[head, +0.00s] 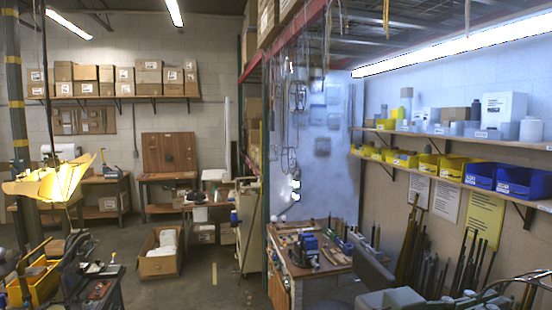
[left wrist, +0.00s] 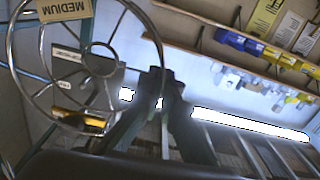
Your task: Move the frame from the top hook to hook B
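In the left wrist view a round wire frame (left wrist: 85,133), with an outer ring, a small inner ring and spokes, fills the left side. My left gripper (left wrist: 162,75) has its dark fingers together at the frame's right rim and looks shut on it. In the head view, wire frames (head: 297,97) hang near the rack post, close to the pale blue wall. The hooks are too small to tell apart there, and I cannot make out a hook B. My left gripper is hard to pick out in the clutter at the head view's lower left. I do not see my right gripper.
A cluttered workbench (head: 283,262) stands below the hanging frames. A yellow sheet-like piece (head: 48,182) is at the left. An open carton (head: 160,262) lies on the floor. Shelves with yellow and blue bins (head: 522,183) line the right wall.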

